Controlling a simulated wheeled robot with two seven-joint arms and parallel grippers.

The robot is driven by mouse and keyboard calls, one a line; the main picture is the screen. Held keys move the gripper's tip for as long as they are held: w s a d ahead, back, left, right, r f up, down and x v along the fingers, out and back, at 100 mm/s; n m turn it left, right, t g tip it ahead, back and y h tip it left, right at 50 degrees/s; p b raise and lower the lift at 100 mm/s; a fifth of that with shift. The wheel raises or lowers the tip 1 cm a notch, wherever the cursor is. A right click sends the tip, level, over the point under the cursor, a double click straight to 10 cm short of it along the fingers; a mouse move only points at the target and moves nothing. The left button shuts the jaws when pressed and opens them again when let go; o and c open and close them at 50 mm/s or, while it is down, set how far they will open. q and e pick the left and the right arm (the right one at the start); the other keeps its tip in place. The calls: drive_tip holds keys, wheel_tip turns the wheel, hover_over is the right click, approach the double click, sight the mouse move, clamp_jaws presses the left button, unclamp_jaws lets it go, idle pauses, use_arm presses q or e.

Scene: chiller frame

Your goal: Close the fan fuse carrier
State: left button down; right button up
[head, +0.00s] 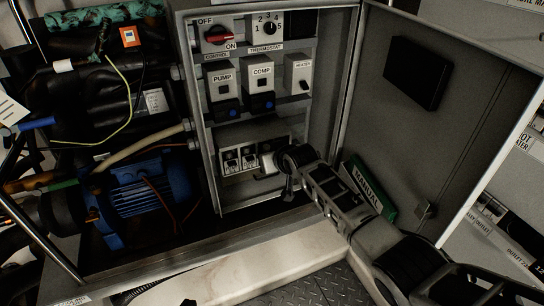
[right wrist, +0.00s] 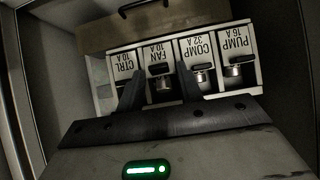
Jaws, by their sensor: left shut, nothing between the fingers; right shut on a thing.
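The fan fuse carrier (right wrist: 163,83) is second from the left in a row of labelled carriers, which appear upside down in the right wrist view. My right gripper (right wrist: 159,91) has one finger on each side of it and is shut on it. In the head view, my right arm comes from the lower right, and its gripper (head: 270,172) is at the right end of the fuse row, with its fingertips mostly hidden. How far the carrier stands out is unclear. A small dark tip at the bottom edge of the head view appears to be my left gripper (head: 188,302), shut and empty.
The comp carrier (right wrist: 203,70) and pump carrier (right wrist: 237,68) stand close beside the fan one; the ctrl carrier (right wrist: 124,66) is on its other side. Switch boxes (head: 262,75) sit above. An open door (head: 400,130) and a green manual (head: 368,185) flank my right arm.

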use_arm(q)
drive_tip(key=shift+f, duration=0.1)
use_arm(e)
drive_tip(key=shift+f, duration=0.15)
drive_tip(key=o, duration=0.7)
drive_tip(key=shift+s, duration=0.1)
use_arm(q)
drive_tip(key=r+p, duration=0.1)
drive_tip(key=p, duration=0.1)
drive_tip(key=r+p, duration=0.1)
drive_tip(key=p, duration=0.1)
drive_tip(key=shift+a+p, duration=0.25)
drive_tip(key=shift+p, duration=0.05)
use_arm(e)
drive_tip(key=v, duration=1.6)
use_arm(q)
drive_tip(key=shift+f, duration=0.1)
